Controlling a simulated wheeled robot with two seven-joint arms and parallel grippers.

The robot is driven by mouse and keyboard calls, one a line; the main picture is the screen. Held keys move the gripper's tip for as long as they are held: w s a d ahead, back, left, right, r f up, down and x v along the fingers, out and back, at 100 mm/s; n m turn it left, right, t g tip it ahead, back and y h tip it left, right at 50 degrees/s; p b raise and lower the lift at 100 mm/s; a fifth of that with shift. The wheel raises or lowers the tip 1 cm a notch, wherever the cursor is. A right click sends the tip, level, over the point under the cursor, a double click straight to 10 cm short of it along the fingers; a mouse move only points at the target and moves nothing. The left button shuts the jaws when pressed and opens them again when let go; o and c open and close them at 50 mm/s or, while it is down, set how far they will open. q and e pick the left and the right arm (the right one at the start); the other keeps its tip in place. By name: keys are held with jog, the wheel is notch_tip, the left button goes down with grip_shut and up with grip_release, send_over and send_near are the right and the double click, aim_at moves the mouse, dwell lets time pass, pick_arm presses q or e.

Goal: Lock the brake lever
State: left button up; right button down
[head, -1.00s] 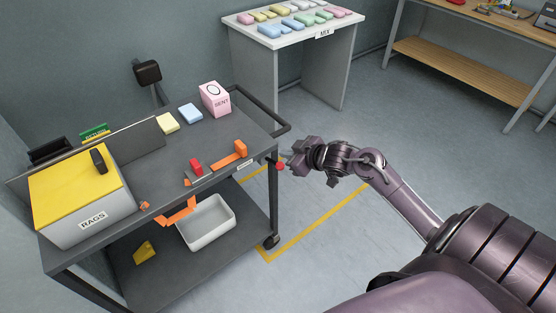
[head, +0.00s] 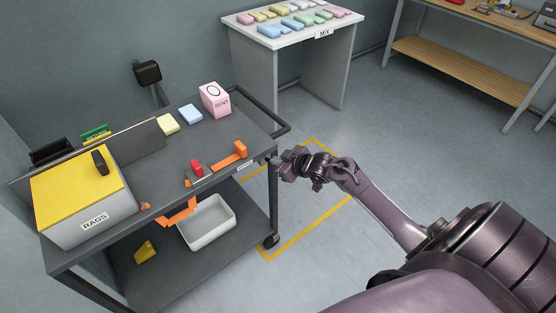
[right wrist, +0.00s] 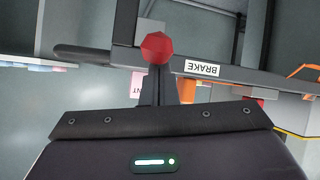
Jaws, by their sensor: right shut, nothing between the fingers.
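The brake lever's red knob (right wrist: 157,48) shows in the right wrist view, just past my right fingertips, beside the cart's edge rail. The white BRAKE label (right wrist: 202,68) is on the cart edge right of it. In the head view the label (head: 245,165) is at the cart's near right corner, and my right gripper (head: 276,165) hides the knob. My right gripper (right wrist: 157,70) is shut and empty, pointing at the knob. I cannot tell whether it touches. Most of the lever's shaft is hidden. My left gripper is out of view.
The grey cart (head: 205,145) carries a RAGS box (head: 85,215), a pink box (head: 215,100), pads and orange parts. A white bin (head: 208,225) is on its lower shelf. A table (head: 275,42) with coloured pieces stands behind. The floor on the right is clear.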

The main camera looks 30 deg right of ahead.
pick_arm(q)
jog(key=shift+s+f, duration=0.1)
pick_arm(e)
jog(key=shift+f, duration=0.1)
